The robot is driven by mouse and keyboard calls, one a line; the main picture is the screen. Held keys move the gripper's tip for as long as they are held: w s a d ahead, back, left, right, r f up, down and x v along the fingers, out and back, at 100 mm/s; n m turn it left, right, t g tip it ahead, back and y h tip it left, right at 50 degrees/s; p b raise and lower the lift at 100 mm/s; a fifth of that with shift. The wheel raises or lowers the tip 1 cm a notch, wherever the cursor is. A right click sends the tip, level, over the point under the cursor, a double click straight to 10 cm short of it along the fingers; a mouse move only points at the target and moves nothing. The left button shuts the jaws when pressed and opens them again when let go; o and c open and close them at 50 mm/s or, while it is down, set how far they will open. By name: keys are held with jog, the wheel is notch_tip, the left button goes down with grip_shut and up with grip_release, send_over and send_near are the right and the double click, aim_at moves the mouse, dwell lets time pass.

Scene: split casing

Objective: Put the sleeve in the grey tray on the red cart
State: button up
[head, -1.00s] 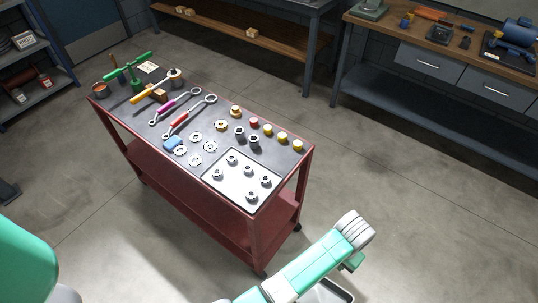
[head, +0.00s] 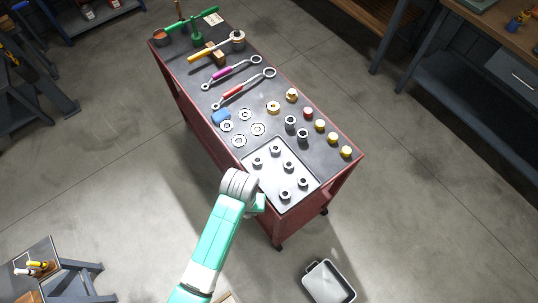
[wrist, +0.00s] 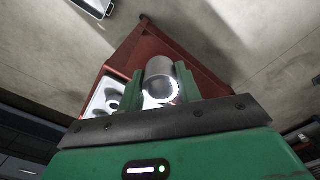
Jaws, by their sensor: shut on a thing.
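My gripper (wrist: 160,84) is shut on a bright silver, hollow cylindrical sleeve (wrist: 159,68), held between its green fingers in the wrist view. In the head view my wrist hides the sleeve and most of the gripper; a green part of it (head: 260,203) shows at the tray's near-left edge. The pale grey tray (head: 271,174) lies on the near end of the red cart's (head: 335,180) top and holds several small ring-shaped metal parts. Part of the tray also shows in the wrist view (wrist: 98,101), left of the sleeve and beyond the fingers.
Dark cylinders (head: 290,122) and several yellow-capped parts (head: 346,152) stand beyond the tray. Wrenches (head: 245,88) lie farther back. Another grey tray (head: 330,283) sits on the floor.

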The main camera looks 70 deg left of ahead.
jog(key=b, duration=0.2)
send_over(271, 178)
jog(key=shift+s+d+f, duration=0.3)
jog(key=shift+s+f, duration=0.05)
jog(key=shift+f, duration=0.3)
jog(key=shift+w+a+f+b, duration=0.15)
jog(key=shift+f+b, duration=0.05)
jog(key=shift+f, duration=0.7)
jog(key=shift+w+a+f+b, duration=0.1)
jog(key=shift+w+f+b, duration=0.05)
jog(key=shift+f, duration=0.7)
jog(key=shift+f, duration=0.1)
jog(key=o, duration=1.1)
notch_tip(271, 178, up, 12)
jog(key=shift+r+p, duration=0.1)
jog(key=shift+p, duration=1)
